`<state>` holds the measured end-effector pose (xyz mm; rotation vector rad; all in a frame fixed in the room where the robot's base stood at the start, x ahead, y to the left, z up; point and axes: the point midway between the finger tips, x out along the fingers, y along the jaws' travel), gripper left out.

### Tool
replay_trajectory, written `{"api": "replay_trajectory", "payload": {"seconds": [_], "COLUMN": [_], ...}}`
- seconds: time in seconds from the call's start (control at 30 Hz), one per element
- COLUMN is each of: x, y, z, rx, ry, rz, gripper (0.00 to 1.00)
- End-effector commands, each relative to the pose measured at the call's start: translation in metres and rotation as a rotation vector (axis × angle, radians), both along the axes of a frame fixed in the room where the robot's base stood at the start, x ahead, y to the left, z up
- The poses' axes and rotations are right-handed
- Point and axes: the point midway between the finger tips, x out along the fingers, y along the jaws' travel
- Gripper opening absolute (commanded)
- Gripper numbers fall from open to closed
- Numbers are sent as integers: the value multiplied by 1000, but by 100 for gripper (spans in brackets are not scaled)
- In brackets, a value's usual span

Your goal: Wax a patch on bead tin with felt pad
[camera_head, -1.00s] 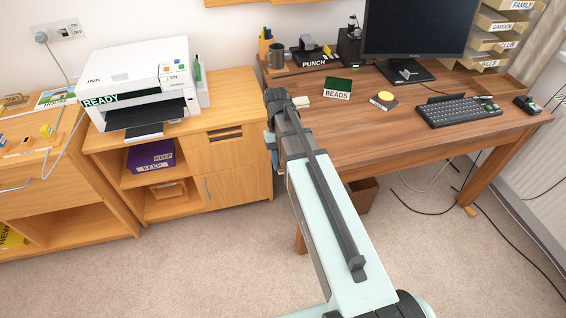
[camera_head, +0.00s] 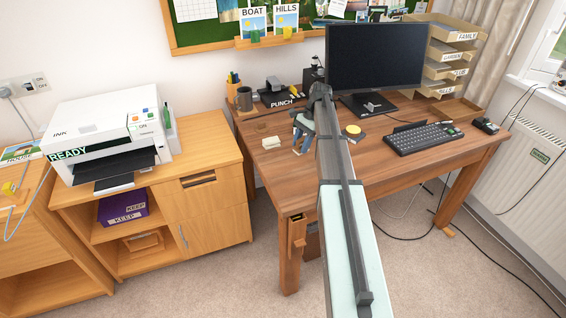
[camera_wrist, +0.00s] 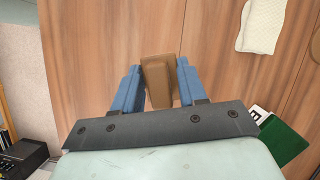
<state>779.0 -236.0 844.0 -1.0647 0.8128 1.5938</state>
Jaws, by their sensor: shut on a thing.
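My gripper (camera_wrist: 157,85) has blue fingers closed on a brown block (camera_wrist: 158,80), which looks like the felt pad. It hangs over the wooden desk top; its height above the wood is hard to tell. In the head view my gripper (camera_head: 300,140) is over the desk's left part. The green bead tin (camera_wrist: 284,138) shows at the lower right of the wrist view, apart from the fingers. In the head view my arm hides the tin. A yellow round disc (camera_head: 352,130), perhaps the wax, sits in a dark holder right of my arm.
A folded cream cloth (camera_head: 271,142) lies left of my gripper; it also shows in the wrist view (camera_wrist: 262,25). A monitor (camera_head: 375,57), a keyboard (camera_head: 424,137), a mug (camera_head: 244,98) and the PUNCH (camera_head: 281,98) stand on the desk (camera_head: 379,164). The desk's front-left area is clear.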

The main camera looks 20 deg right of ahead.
Motion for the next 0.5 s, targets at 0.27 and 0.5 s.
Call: {"api": "replay_trajectory", "payload": {"seconds": [0.27,0.5], "x": [38,53], "y": [-109,-197], "z": [24,45], "rx": [1,2], "ry": [-2,-2], "rz": [-428,-758], "gripper": [17,17]}}
